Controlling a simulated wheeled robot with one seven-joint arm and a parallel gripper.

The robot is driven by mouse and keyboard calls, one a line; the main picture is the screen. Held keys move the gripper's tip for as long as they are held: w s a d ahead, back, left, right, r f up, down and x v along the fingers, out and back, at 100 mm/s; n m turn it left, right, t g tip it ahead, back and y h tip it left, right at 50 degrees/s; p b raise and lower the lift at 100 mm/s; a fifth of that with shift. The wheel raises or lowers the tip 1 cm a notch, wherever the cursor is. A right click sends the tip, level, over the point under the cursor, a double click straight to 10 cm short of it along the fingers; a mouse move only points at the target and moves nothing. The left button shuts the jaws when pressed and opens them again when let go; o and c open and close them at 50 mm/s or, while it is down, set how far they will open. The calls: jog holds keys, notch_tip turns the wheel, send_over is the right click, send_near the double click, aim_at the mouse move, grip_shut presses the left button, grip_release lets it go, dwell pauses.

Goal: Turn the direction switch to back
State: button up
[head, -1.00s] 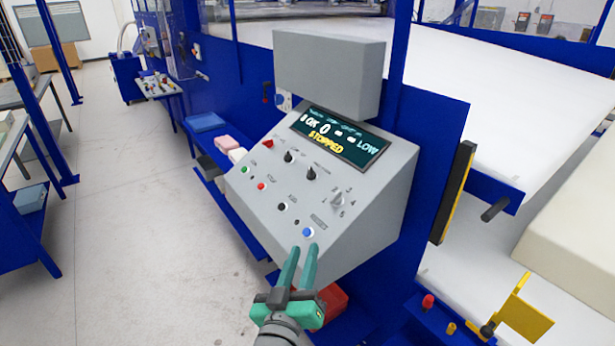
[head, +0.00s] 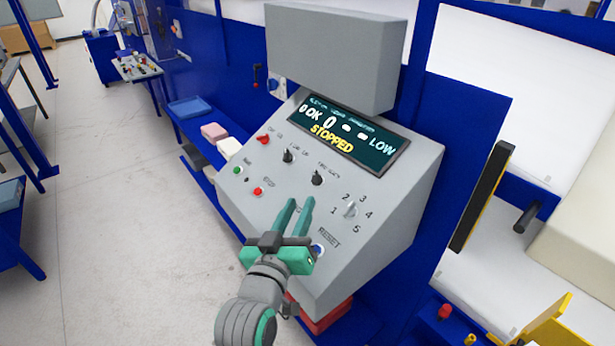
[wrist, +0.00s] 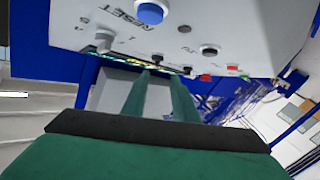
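The grey control panel (head: 375,240) carries two black rotary knobs in its upper row: a left knob (head: 288,156) and a right knob (head: 317,178). Their labels are too small to read, so I cannot tell which is the direction switch. My gripper (head: 301,200) is in front of the panel's lower part, below the right knob. Its two green fingers point up toward the panel, with a narrow empty gap between them. The fingers hide part of the lower row. In the wrist view my gripper (wrist: 162,78) also holds nothing.
A red knob (head: 263,139), green button (head: 237,170), red button (head: 257,191), numbered selector (head: 350,209) and blue reset button (head: 318,249) crowd the panel. The display (head: 345,138) reads STOPPED. A grey box (head: 335,55) overhangs above. Open floor (head: 110,230) lies left.

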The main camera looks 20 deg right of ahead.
aim_at(313, 183)
jog(key=x, duration=0.7)
jog(key=shift+w+d, duration=0.1)
jog(key=shift+d, duration=0.5)
jog(key=shift+w+d, duration=0.35)
jog(key=shift+w, duration=0.3)
grip_shut()
